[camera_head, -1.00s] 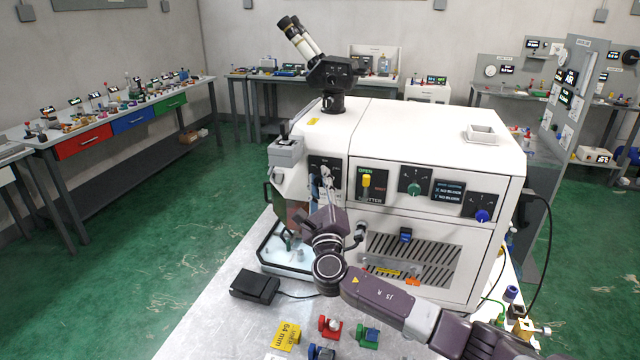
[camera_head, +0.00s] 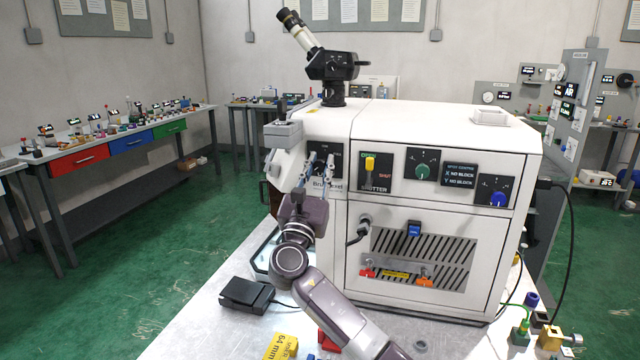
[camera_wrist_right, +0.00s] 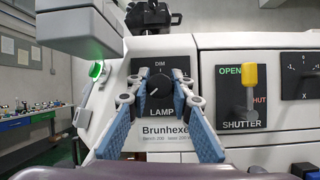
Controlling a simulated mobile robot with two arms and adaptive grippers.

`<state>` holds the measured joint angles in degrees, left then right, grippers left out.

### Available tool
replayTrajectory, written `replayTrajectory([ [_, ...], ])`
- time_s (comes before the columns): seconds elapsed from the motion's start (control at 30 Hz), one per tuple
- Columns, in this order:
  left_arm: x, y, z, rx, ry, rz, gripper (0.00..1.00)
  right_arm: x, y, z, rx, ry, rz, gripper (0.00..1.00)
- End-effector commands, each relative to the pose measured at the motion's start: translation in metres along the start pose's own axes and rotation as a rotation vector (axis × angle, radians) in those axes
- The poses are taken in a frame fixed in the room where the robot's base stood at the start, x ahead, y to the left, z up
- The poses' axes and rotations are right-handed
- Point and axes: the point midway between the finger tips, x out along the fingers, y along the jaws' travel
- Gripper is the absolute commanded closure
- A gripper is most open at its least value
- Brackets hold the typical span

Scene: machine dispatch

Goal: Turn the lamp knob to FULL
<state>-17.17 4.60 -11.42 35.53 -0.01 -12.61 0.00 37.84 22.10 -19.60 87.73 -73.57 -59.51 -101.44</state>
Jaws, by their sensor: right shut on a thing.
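The lamp knob (camera_wrist_right: 161,86) is a small black dial with a white pointer mark on a dark panel labelled LAMP (camera_wrist_right: 150,70), with DIM printed above it. The FULL label cannot be read. My right gripper (camera_wrist_right: 158,92) has its blue-padded fingers on either side of the knob and is shut on it. In the head view my right gripper (camera_head: 319,166) reaches up from below to the lamp panel (camera_head: 334,150) at the left of the white machine's front and hides the knob there. My left gripper is not in view.
A shutter panel with a yellow lever (camera_head: 370,164) sits right of the lamp panel, then a green knob (camera_head: 422,172) and a blue knob (camera_head: 498,199). A grey box (camera_head: 282,134) juts out at upper left. A black pedal (camera_head: 250,294) lies on the table.

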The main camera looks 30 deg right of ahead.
Motion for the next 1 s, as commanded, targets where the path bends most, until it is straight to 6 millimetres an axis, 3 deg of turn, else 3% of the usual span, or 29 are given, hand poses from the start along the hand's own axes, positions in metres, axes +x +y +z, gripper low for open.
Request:
replayTrajectory([
  [0.03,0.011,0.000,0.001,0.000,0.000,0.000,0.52,-0.003,0.001,-0.005,0.030,-0.001,-0.013,1.00],
  [0.3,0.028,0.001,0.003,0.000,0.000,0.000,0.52,-0.002,0.001,-0.003,0.137,-0.008,-0.066,1.00],
  [0.93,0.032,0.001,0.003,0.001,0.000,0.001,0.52,-0.001,0.001,0.000,0.175,-0.011,-0.084,1.00],
  [0.97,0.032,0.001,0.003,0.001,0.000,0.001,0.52,-0.001,0.001,0.000,0.175,-0.011,-0.084,0.76],
  [1.0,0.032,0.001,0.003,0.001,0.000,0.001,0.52,-0.001,0.001,0.000,0.175,-0.011,-0.084,0.72],
])
